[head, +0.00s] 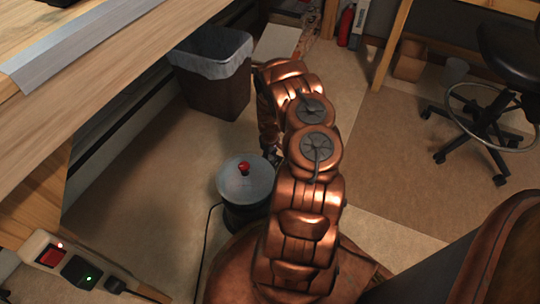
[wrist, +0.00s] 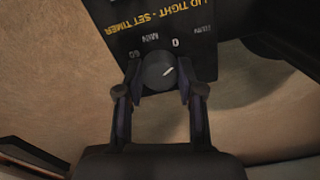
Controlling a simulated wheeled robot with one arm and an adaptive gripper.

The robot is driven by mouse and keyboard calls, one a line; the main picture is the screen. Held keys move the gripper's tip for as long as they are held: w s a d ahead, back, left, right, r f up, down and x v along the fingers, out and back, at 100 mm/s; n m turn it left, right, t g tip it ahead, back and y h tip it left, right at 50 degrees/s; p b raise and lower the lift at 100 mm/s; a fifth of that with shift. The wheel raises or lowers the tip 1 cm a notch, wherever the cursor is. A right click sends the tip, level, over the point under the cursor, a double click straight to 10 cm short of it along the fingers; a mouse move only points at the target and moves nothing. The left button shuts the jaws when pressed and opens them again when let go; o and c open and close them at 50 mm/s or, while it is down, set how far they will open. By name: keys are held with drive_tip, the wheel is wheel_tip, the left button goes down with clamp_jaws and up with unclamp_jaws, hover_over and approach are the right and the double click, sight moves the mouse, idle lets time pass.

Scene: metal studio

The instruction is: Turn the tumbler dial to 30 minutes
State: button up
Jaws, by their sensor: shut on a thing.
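The tumbler (head: 240,206) is a dark drum with a round grey lid and a red knob, standing on the floor in the head view. Its black front panel (wrist: 202,64) shows in the wrist view, with upside-down yellow lettering reading "LID TIGHT - SET TIMER". The dark round dial (wrist: 158,73) sits at the panel's edge, near the white marks "60", "MIN" and "0". My gripper (wrist: 160,86) is shut on the dial, one finger on each side. In the head view my arm mostly hides the gripper.
A power strip (head: 44,252) with a lit red switch lies at lower left, and a cable runs beside the tumbler. A lined bin (head: 214,92) stands behind, under a wooden bench (head: 95,60). A wheeled stool (head: 487,115) is at right. Floor left of the tumbler is clear.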

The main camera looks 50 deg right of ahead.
drive_tip(key=shift+m, duration=1.3)
drive_tip(key=m, duration=0.3)
drive_tip(key=shift+m, duration=0.3)
drive_tip(key=m+p, duration=0.2)
drive_tip(key=m, duration=0.2)
drive_tip(key=shift+a+r, duration=0.1)
drive_tip(key=shift+r, duration=0.05)
drive_tip(key=shift+r+m+p, duration=0.1)
drive_tip(key=shift+m+p, duration=1)
drive_tip(key=shift+p, duration=0.1)
drive_tip(key=m+p, duration=0.4)
drive_tip(key=shift+s+m+p, duration=0.1)
drive_tip(key=shift+m+p, duration=0.2)
drive_tip(key=m+p, duration=0.1)
drive_tip(key=m, duration=0.2)
drive_tip(key=shift+f+p, duration=0.2)
drive_tip(key=shift+p, duration=0.15)
drive_tip(key=shift+m+p, duration=0.4)
drive_tip(key=shift+m, duration=1)
drive_tip(key=shift+f, duration=0.1)
